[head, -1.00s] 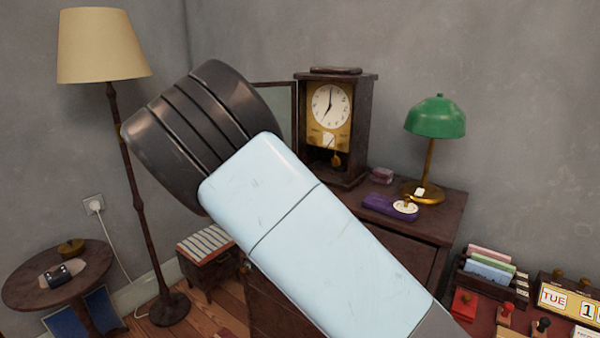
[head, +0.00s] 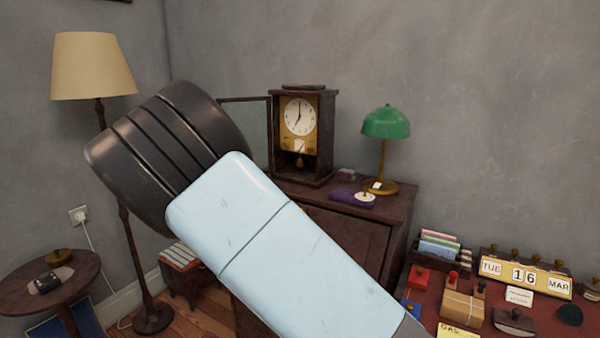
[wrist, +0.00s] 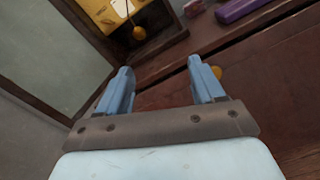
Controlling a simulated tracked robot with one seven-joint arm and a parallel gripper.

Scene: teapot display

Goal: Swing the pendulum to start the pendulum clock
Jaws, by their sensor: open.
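The pendulum clock (head: 327,136) stands on the dark wooden cabinet, with a white dial and a brass-coloured front. Its glass door (head: 245,118) is swung open to the left. The pendulum (head: 299,162) hangs below the dial; its round brass bob also shows near the top of the wrist view (wrist: 139,32). My gripper (wrist: 161,74) is open and empty in the wrist view. Its two blue fingers point toward the cabinet and clock, apart from the pendulum. In the head view my arm hides the gripper.
The open door's frame and pane (wrist: 50,50) lie close to the left finger. A purple case (head: 345,197) and a green lamp (head: 386,122) stand right of the clock on the cabinet (head: 345,243). A floor lamp (head: 95,66) stands at left. A desk with stationery is at lower right.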

